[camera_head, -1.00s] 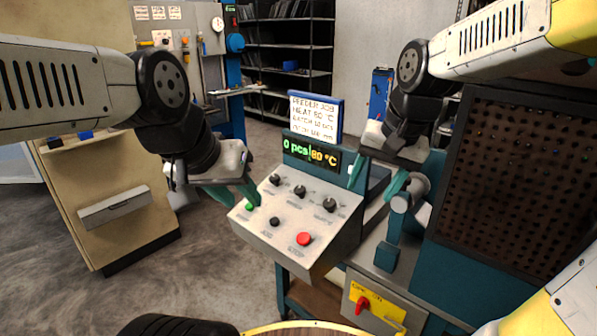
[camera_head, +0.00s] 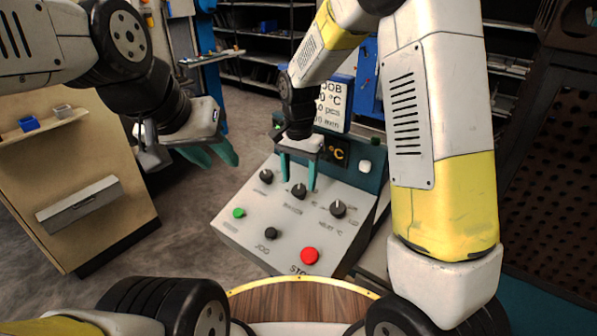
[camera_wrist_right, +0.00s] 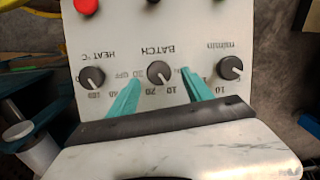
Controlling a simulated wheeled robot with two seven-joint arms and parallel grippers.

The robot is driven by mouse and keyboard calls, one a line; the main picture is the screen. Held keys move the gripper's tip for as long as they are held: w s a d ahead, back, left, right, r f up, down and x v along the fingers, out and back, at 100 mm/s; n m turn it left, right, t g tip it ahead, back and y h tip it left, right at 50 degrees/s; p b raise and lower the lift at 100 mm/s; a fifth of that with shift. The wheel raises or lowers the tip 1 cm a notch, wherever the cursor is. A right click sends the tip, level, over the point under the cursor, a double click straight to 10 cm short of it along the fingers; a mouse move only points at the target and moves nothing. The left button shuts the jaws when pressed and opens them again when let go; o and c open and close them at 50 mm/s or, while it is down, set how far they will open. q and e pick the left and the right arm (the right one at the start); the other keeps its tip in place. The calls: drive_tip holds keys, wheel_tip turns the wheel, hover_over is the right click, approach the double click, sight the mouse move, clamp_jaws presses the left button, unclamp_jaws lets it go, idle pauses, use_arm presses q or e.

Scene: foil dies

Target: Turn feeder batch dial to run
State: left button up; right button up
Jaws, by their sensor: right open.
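The feeder panel (camera_head: 250,222) is a sloped light-grey box with three black dials in a row. The batch dial (camera_head: 299,191) is the middle one, and its BATCH label reads upside down in the right wrist view (camera_wrist_right: 159,72). My right gripper (camera_head: 299,178) is open above it, its teal fingers on either side of the dial with nothing held. The same fingers (camera_wrist_right: 160,78) show in the wrist view; contact cannot be told. The dial's exact setting is hard to read. My left gripper (camera_head: 219,163) is open and empty, left of the panel.
The heat dial (camera_head: 338,209) and the m/min dial (camera_head: 265,176) flank the batch dial. A green button (camera_head: 239,213), a black button (camera_head: 271,233) and a red stop button (camera_head: 309,256) lie nearer.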

sight(298, 188)
drive_tip(key=shift+f, duration=1.6)
clamp_jaws()
drive_tip(key=n, duration=0.2)
drive_tip(key=n+h, duration=0.1)
drive_tip(key=n, duration=0.2)
drive_tip(key=shift+a+g+h, duration=0.15)
drive_tip(key=shift+g+h, duration=0.15)
drive_tip(key=n+h, duration=0.1)
drive_tip(key=n, duration=0.2)
drive_tip(key=n+h, duration=0.1)
drive_tip(key=n, duration=0.2)
drive_tip(key=shift+a, duration=0.1)
drive_tip(key=shift+n, duration=0.3)
